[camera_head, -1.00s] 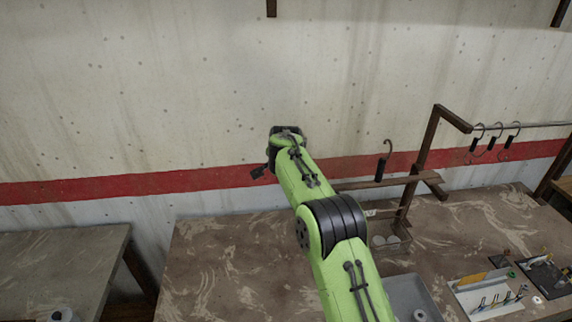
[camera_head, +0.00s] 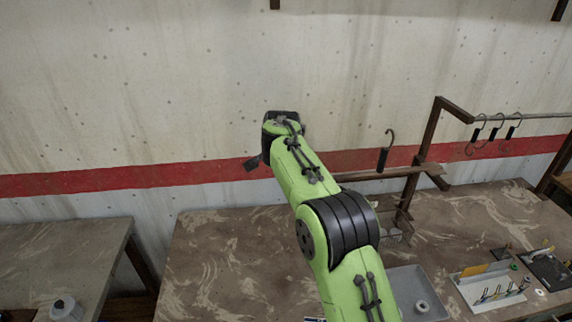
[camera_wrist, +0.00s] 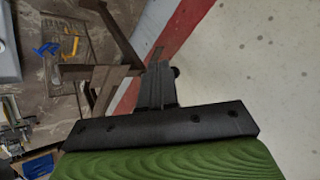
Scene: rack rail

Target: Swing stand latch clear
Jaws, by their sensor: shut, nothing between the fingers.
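A brown stand (camera_head: 424,137) rises from the back of the bench, right of my arm. Its low crossbar (camera_head: 410,171) runs left behind my arm. A hook with a black handle (camera_head: 383,160) stands upright at that crossbar. I cannot make out which part is the latch. In the wrist view my gripper (camera_wrist: 156,78) shows dark fingers together, empty, pointing past the brown stand beams (camera_wrist: 118,38). Whether the fingers touch the stand is unclear.
Several black-handled hooks hang on a metal rail (camera_head: 545,116) at right. A grey tray (camera_head: 408,283) with a round part lies beside my arm, and a white tool holder (camera_head: 490,292) stands further right. The bench's left part (camera_head: 215,260) is clear.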

